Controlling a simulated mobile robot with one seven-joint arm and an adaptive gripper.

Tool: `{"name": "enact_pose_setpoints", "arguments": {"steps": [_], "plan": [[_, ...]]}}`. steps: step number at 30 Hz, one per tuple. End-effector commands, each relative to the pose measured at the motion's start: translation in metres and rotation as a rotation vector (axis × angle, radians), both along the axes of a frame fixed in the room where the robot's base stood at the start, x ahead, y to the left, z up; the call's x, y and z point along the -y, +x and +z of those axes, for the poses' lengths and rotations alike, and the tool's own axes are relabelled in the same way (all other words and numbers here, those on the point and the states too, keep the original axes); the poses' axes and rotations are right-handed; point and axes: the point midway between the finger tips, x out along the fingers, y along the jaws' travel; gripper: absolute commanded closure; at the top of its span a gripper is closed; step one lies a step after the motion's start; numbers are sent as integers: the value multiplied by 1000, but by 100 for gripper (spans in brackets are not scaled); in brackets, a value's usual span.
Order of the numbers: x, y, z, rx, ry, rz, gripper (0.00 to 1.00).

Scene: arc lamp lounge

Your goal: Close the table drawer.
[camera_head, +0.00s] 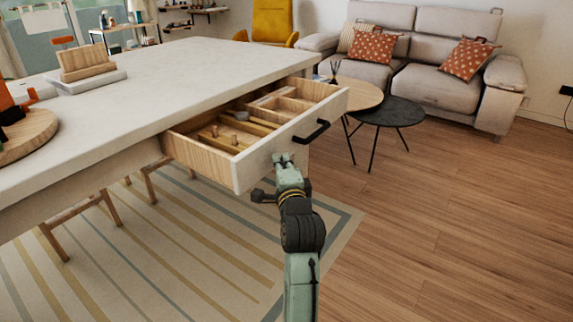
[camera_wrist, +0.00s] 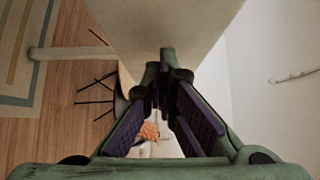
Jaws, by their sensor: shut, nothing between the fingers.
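The table drawer (camera_head: 262,150) is pulled out from the end of the white-topped table (camera_head: 170,75), and its pale front carries a dark bar handle (camera_head: 311,132). Wooden dividers and small wooden items show inside it. My gripper (camera_head: 283,158) is shut and empty at the left, lower part of the drawer front, left of the handle. I cannot tell whether it touches the front. In the wrist view my gripper (camera_wrist: 166,75) points along a pale flat surface close to its tips; the handle cannot be made out there.
A round wooden side table (camera_head: 358,93) and a dark round one (camera_head: 390,112) stand beyond the drawer, before a grey sofa (camera_head: 435,85). A striped rug (camera_head: 165,250) lies under the table, beside wooden legs (camera_head: 105,205). The wooden floor (camera_head: 450,220) at right is clear.

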Motion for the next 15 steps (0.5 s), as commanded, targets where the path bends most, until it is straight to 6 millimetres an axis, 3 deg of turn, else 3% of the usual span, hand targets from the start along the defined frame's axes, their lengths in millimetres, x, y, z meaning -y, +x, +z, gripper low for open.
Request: {"name": "enact_pose_setpoints", "arguments": {"steps": [10,15], "plan": [[-3,2,1,-1,0,1,100],[-18,12,2,-1,0,5,100]]}}
